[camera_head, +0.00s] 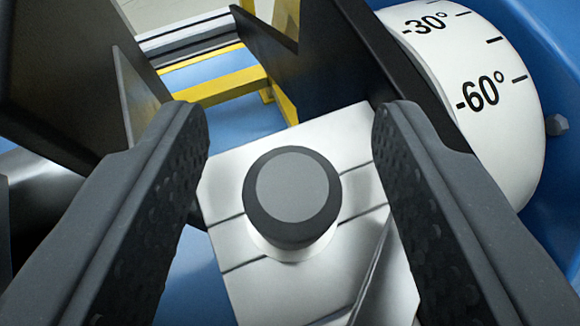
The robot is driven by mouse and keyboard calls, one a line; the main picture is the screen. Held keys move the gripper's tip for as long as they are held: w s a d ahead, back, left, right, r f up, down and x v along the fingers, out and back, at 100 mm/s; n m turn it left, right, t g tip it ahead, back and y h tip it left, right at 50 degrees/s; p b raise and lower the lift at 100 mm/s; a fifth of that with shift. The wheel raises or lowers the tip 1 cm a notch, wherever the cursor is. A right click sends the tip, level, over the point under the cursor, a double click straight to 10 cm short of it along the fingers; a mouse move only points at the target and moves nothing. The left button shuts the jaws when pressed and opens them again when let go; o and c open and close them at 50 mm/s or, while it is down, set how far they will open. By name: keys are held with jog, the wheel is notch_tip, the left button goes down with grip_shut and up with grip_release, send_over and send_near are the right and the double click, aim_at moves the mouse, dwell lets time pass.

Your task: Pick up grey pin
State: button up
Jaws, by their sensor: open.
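The grey pin (292,190) shows end-on, with a round light grey face and a darker grey rim. It stands out of a white block (345,140) with dark seam lines, with a pale collar around its base. My gripper (290,125) is open, with one dark textured finger on each side of the pin. Gaps show between the pin and both fingers, so neither finger appears to touch it. The lower part of the pin is hidden behind its own head.
A white dial (480,90) marked -30° and -60° is at the right, close to the right finger, on a blue panel (555,60). Dark plates (320,50) and a yellow frame (215,87) lie beyond the pin. A shiny metal cylinder (50,190) is at the left.

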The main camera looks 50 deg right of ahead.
grip_shut()
jog(key=shift+r, duration=0.1)
